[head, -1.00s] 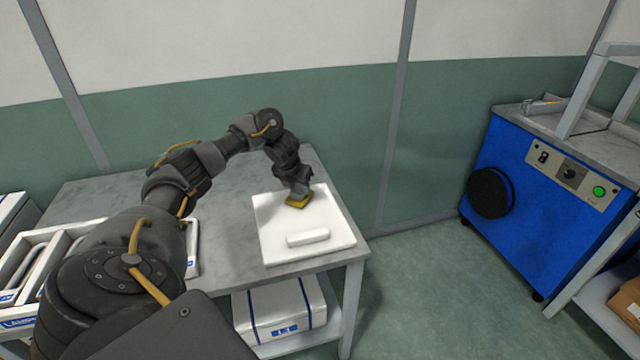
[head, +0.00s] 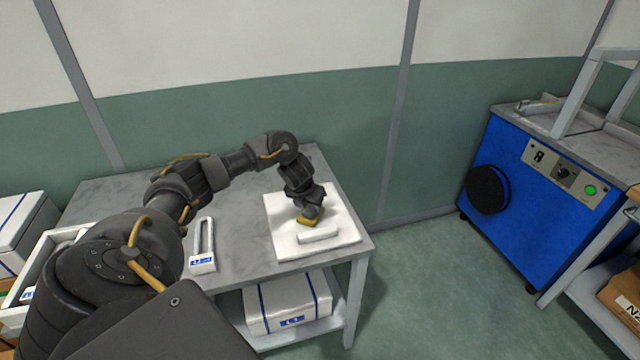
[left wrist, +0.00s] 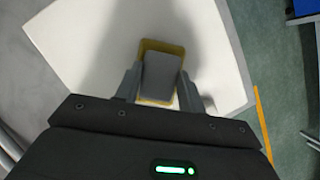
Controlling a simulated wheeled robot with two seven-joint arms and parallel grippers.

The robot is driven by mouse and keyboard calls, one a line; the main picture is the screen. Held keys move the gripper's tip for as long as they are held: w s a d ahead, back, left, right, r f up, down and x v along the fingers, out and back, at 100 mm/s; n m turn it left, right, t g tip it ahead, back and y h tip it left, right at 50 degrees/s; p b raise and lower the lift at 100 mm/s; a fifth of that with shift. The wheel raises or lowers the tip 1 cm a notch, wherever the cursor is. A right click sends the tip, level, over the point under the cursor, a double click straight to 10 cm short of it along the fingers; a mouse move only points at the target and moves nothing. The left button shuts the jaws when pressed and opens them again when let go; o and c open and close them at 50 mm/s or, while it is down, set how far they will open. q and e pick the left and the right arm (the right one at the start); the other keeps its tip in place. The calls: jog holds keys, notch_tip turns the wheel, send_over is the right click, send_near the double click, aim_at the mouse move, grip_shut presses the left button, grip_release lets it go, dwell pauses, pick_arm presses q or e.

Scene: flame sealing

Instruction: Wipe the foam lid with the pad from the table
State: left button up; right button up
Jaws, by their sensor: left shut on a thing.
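My left gripper (head: 309,211) is shut on the pad (head: 308,221), which has a yellow base and a grey block on top. The pad (left wrist: 162,75) sits between both fingers in the left wrist view. The pad is at the lid's surface, just behind the bar; I cannot tell if it presses on it. My right gripper is not in view.
The grey table (head: 245,255) has a white blue-marked piece (head: 203,245) left of the lid. A white box with blue stripes (head: 288,305) sits on the lower shelf. White boxes stand at the far left. A blue machine (head: 535,190) is at right, with open floor between.

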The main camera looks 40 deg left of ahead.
pick_arm(q)
jog(key=shift+s+d+p, duration=0.4)
jog(key=shift+s+d, duration=0.05)
jog(key=shift+d, duration=0.3)
jog(key=shift+s+a+r+p, duration=0.15)
jog(key=shift+r+p, duration=0.25)
jog(key=shift+r, duration=0.25)
jog(key=shift+s+r+p, duration=0.15)
jog(key=shift+r+p, duration=0.2)
jog(key=shift+r, duration=0.25)
jog(key=shift+w+d+r+p, duration=0.1)
jog(key=shift+w+r+p, duration=0.05)
jog(key=shift+r+p, duration=0.35)
jog(key=shift+w+d+r+p, duration=0.1)
jog(key=shift+w+r+p, duration=0.05)
jog(key=shift+r+p, duration=0.35)
notch_tip(320, 180, up, 2)
jog(key=shift+r+p, duration=0.15)
jog(key=shift+p, duration=0.85)
jog(key=shift+r+p, duration=0.5)
jog(key=shift+r, duration=0.05)
